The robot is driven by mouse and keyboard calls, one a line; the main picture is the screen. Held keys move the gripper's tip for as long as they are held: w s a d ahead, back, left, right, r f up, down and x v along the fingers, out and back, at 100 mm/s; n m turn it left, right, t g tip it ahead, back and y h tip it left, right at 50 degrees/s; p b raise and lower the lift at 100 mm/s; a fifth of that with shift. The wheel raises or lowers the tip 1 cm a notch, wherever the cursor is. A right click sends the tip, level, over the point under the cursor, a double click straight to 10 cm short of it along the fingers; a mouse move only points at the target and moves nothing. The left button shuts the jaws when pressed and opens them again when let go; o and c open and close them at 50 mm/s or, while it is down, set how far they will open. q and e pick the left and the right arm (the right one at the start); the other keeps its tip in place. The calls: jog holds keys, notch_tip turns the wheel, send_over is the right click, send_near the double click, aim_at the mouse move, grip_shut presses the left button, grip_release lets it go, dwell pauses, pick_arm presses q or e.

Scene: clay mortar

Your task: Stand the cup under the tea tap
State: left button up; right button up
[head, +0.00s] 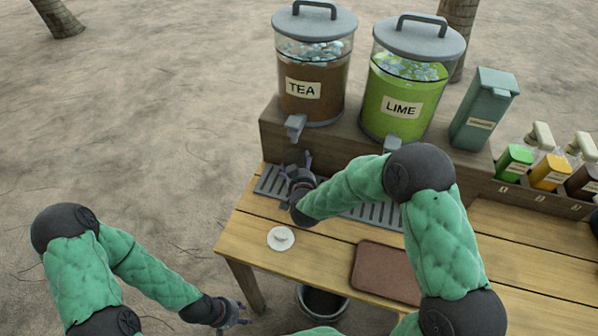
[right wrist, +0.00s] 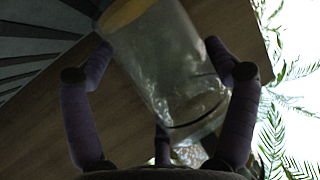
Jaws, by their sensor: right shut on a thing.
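The tea dispenser (head: 315,72) stands on the raised wooden shelf at the back, with its grey tap (head: 295,127) at the front. My right gripper (head: 296,165) is below this tap, over the left end of the slatted drip tray (head: 367,214). In the right wrist view, its fingers (right wrist: 160,75) are shut around a clear cup (right wrist: 165,70). In the head view I cannot make out the cup, nor whether it touches the tray. My left gripper (head: 240,312) is open and empty, low beside the table's front left leg.
The lime dispenser (head: 405,85) and a grey-green box (head: 484,108) stand to the right, then several bottles (head: 550,172). A white disc (head: 281,238) and a brown board (head: 385,272) lie on the table (head: 335,245). A bucket (head: 322,300) is below the front edge.

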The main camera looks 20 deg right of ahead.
jog(key=shift+f, duration=0.1)
jog(key=shift+f, duration=0.1)
jog(key=shift+f, duration=0.1)
jog(key=o, duration=1.1)
jog(key=shift+c, duration=0.2)
jog(key=shift+r, duration=0.2)
jog(key=p+v, duration=0.4)
jog(key=v, duration=0.8)
